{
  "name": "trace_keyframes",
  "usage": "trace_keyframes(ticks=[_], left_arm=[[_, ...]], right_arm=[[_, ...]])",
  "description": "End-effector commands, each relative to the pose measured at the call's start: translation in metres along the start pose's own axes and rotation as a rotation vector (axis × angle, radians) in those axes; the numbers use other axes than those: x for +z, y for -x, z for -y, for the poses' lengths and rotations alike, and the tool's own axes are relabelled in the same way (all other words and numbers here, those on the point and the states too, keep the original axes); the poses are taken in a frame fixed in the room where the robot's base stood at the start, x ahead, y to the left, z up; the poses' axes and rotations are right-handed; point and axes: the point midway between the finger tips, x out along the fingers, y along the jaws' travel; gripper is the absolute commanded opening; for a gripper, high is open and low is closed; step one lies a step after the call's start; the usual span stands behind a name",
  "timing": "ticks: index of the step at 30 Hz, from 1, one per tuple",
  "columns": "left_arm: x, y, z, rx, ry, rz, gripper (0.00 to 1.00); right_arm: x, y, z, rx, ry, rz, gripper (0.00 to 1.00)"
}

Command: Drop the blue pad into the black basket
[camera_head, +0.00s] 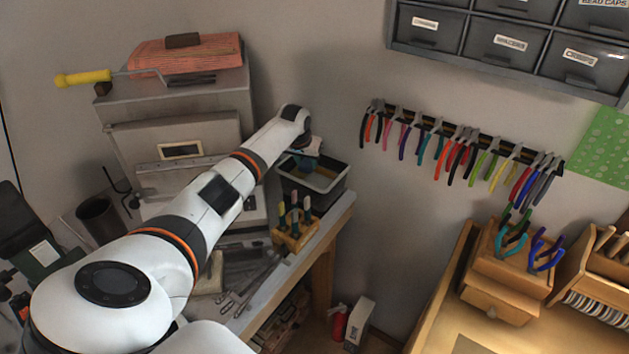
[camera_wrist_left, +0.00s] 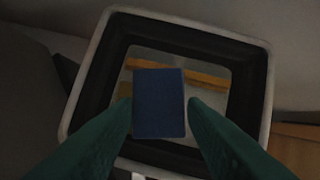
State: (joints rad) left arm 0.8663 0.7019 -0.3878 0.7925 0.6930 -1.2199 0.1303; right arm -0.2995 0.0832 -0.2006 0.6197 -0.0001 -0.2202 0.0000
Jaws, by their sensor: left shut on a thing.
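The black basket (camera_head: 335,187) stands at the far end of the workbench in the head view, with a pale rim. My left arm reaches to it, and my left gripper (camera_head: 303,162) is over the basket, partly hidden by the wrist. In the left wrist view the gripper (camera_wrist_left: 160,118) is shut on the blue pad (camera_wrist_left: 158,104), which is held between the two green fingers. The basket (camera_wrist_left: 90,88) is behind the pad in that view, and the pad appears within its rim outline. The pad is not clearly visible in the head view. My right gripper is not in view.
A wooden holder with tools (camera_head: 294,236) stands on the bench near the basket. A grey kiln-like box (camera_head: 180,112) is to the left, with orange cloth (camera_head: 190,53) on top. A plier rack (camera_head: 455,140) hangs on the wall at right.

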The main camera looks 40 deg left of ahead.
Motion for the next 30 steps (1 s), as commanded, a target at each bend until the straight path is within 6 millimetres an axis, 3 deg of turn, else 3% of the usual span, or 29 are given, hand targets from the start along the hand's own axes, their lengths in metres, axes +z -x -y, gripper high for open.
trace_keyframes(ticks=[1,5,17,23,30], left_arm=[[0.0,0.0,0.0,0.0,0.0,0.0,0.42],[0.0,0.0,0.0,0.0,0.0,0.0,0.63],[0.001,0.006,0.0,-0.001,0.0,0.002,0.64],[0.0,0.034,-0.001,0.001,-0.004,0.004,0.64],[0.0,0.084,-0.001,0.001,-0.002,0.004,0.64]], right_arm=[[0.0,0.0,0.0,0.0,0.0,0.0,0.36],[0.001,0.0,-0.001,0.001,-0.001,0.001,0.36],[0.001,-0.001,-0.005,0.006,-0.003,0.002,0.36],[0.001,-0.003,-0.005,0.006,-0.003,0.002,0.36],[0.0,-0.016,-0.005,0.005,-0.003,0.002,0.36]])
